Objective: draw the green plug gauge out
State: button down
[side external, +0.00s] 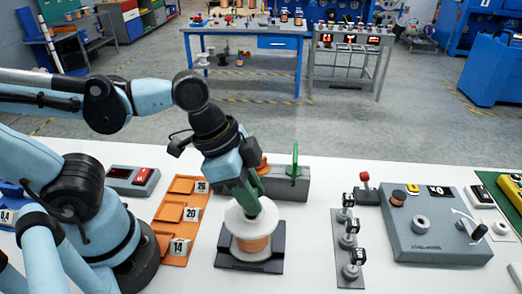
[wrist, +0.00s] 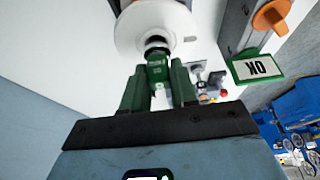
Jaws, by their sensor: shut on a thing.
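The green plug gauge (wrist: 157,66) shows in the wrist view as a small green block with faint markings. Its lower end meets the dark centre hole of a white-flanged spool (wrist: 122,35). My gripper (wrist: 159,78), with green fingers, is shut on the gauge from both sides. In the side external view my gripper (side external: 250,192) points down over the spool (side external: 252,243), which is wound with copper wire and stands upright on a dark base (side external: 224,262). The gauge is hard to tell from the fingers there, and how deep it sits is hidden.
A grey block (side external: 291,190) behind the spool carries an upright green plate (side external: 295,163) and an orange part. An orange tray with number tags (side external: 178,222) lies left. A grey strip of tagged posts (side external: 349,247) and a grey control box (side external: 433,228) stand right.

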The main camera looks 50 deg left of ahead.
jog(key=shift+r, duration=0.9)
dwell(0.4)
jog(key=shift+r, duration=2)
